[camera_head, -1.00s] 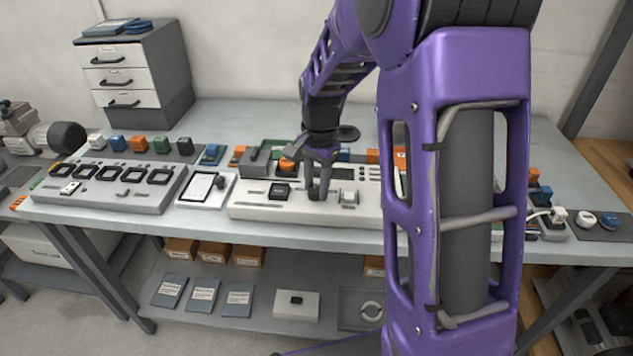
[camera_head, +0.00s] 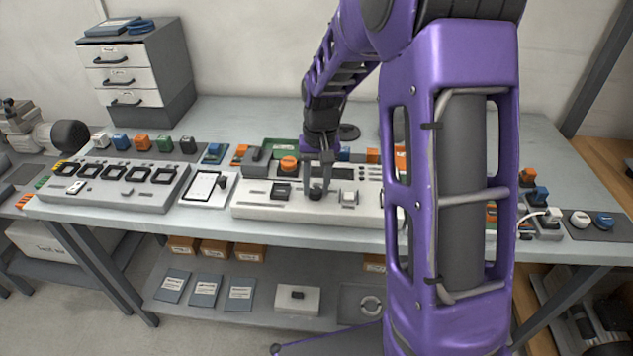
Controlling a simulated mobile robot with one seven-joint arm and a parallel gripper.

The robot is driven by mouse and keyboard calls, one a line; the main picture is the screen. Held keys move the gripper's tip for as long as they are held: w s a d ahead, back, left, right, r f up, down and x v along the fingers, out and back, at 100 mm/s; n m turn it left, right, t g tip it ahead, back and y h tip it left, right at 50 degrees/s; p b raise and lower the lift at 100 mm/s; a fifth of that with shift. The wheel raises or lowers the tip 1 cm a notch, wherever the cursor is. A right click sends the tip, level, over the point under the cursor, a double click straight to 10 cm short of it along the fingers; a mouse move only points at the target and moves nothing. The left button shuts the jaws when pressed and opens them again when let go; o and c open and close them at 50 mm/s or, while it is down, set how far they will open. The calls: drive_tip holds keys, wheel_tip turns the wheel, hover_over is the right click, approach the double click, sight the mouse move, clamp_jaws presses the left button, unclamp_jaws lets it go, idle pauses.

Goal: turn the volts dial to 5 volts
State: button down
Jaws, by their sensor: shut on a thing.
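My gripper (camera_head: 319,190) points down at the top of the white control panel (camera_head: 262,212) at the middle front of the bench. Its fingers are shut on a small part of the panel, between a black switch (camera_head: 281,190) on the left and a small pale block (camera_head: 349,198) on the right. The held part looks like the volts dial, but the fingers cover it. I cannot read its marks or where its pointer stands.
An orange round knob (camera_head: 288,164) is just behind and left of my gripper. A tablet (camera_head: 204,187) and a panel with several black square sockets (camera_head: 110,190) lie to the left. My purple arm blocks the right part of the panel.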

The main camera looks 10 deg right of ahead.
sight(320, 188)
drive_tip(key=shift+n, duration=0.3)
drive_tip(key=c, duration=0.5)
unclamp_jaws()
wheel_tip(320, 188, up, 18)
drive_tip(key=d+p, duration=0.1)
drive_tip(key=p, duration=0.1)
drive_tip(key=shift+f, duration=0.25)
